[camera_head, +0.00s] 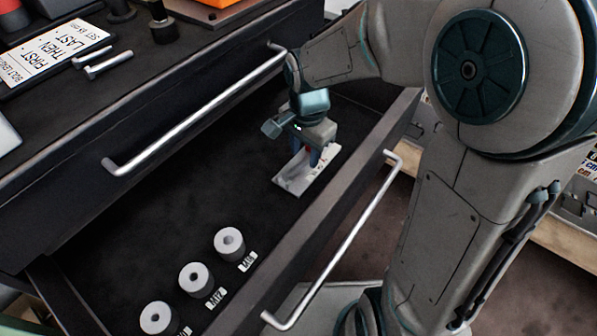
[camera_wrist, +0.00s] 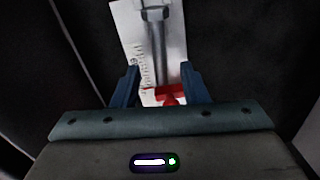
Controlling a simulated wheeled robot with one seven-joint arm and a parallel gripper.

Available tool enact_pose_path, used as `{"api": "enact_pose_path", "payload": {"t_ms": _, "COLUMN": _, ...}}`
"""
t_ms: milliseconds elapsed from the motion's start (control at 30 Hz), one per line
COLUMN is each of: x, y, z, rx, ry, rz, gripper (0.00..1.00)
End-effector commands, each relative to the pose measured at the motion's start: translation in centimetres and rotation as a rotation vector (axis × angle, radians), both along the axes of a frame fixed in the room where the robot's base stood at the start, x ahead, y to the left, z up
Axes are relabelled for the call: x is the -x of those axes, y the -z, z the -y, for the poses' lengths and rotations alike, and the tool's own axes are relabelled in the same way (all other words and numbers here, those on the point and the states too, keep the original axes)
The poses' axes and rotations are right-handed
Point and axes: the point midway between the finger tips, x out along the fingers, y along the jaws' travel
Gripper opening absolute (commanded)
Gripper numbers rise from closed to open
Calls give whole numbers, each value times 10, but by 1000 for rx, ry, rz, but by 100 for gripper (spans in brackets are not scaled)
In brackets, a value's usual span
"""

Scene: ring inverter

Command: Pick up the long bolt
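A silver hex-head bolt (camera_wrist: 157,45) lies on a white plate with ruler markings (camera_wrist: 133,40) in the wrist view. Its head is at the far end. A red piece (camera_wrist: 166,95) sits at its near end. In the head view the plate (camera_head: 292,184) lies on the drawer floor under my gripper (camera_head: 314,158), and the bolt is hard to make out there. My gripper (camera_wrist: 159,72) is open, with its dark blue fingers on either side of the bolt's shaft, apart from it. Its height above the plate is unclear.
The open drawer has a front wall with a bar handle (camera_head: 345,230). Three grey cylinders (camera_head: 195,278) stand at its near end. Another bar handle (camera_head: 195,115) runs above it. Two small silver bolts (camera_head: 108,65) lie by a sign (camera_head: 55,50) on top.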

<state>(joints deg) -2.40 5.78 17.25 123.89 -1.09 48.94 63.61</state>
Motion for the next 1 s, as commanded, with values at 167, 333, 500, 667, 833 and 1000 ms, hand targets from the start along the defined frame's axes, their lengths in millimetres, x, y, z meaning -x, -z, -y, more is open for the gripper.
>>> {"api": "enact_pose_path", "payload": {"t_ms": 167, "x": 0, "y": 21, "z": 0, "rx": 1, "ry": -1, "rz": 1, "gripper": 40}}
{"api": "enact_pose_path", "payload": {"t_ms": 333, "x": -1, "y": 20, "z": 0, "rx": 1, "ry": -1, "rz": 1, "gripper": 40}}
{"api": "enact_pose_path", "payload": {"t_ms": 500, "x": 0, "y": 20, "z": 0, "rx": 1, "ry": -1, "rz": 1, "gripper": 0}}
{"api": "enact_pose_path", "payload": {"t_ms": 667, "x": 0, "y": 19, "z": -1, "rx": 1, "ry": -2, "rz": 1, "gripper": 0}}
{"api": "enact_pose_path", "payload": {"t_ms": 833, "x": 0, "y": 17, "z": -1, "rx": 1, "ry": -2, "rz": 1, "gripper": 0}}
{"api": "enact_pose_path", "payload": {"t_ms": 1000, "x": 0, "y": -8, "z": -1, "rx": 0, "ry": -2, "rz": 3, "gripper": 0}}
